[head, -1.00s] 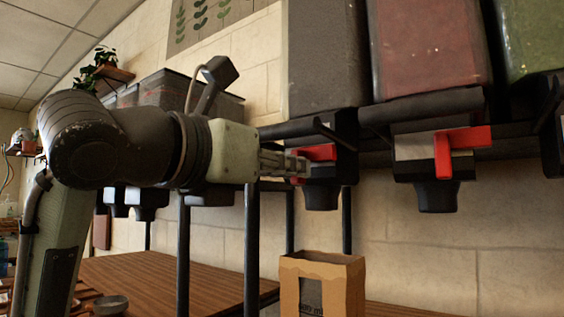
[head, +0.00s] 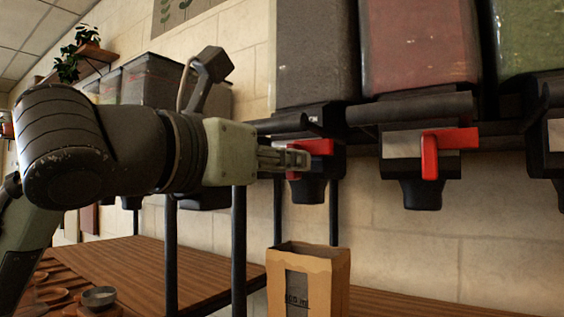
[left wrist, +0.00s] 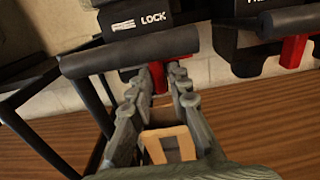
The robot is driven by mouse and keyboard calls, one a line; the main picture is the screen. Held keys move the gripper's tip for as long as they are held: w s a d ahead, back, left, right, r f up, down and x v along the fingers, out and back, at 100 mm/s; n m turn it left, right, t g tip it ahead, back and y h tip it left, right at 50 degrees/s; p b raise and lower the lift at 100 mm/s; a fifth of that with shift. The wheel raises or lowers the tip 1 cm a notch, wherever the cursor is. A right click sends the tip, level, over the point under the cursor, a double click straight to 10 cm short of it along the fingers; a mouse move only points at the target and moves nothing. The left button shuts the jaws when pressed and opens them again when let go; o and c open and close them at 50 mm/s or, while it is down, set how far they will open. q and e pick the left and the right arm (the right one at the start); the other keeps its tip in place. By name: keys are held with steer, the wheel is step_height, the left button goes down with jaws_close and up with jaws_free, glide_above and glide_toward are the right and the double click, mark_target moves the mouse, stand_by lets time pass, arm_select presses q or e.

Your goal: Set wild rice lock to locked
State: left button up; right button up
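A dispenser bin (head: 316,50) with dark grain hangs in the middle of the head view. Its name cannot be read. Its red lever (head: 319,147) has a bar pointing right, and its lower part is partly hidden by my left gripper (head: 304,160). In the left wrist view, the word LOCK shows on its dark body (left wrist: 150,22). The red lever (left wrist: 160,78) shows between the tips of my left gripper (left wrist: 166,74). The fingers stand apart, at the lever; contact cannot be told. My right gripper is not in view.
A dispenser with red contents (head: 418,40) and its red lever (head: 446,140) hang close on the right. A brown paper bag (head: 322,270) stands below on the wooden table. Black posts (head: 239,240) rise left of the bag. Small bowls (head: 99,296) are at the lower left.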

arm_select(q)
steer(key=shift+o, duration=1.2)
steer(key=shift+s+d+r, duration=0.1)
steer(key=shift+o, duration=0.3)
steer(key=v, duration=0.7)
steer(key=shift+s, duration=0.15)
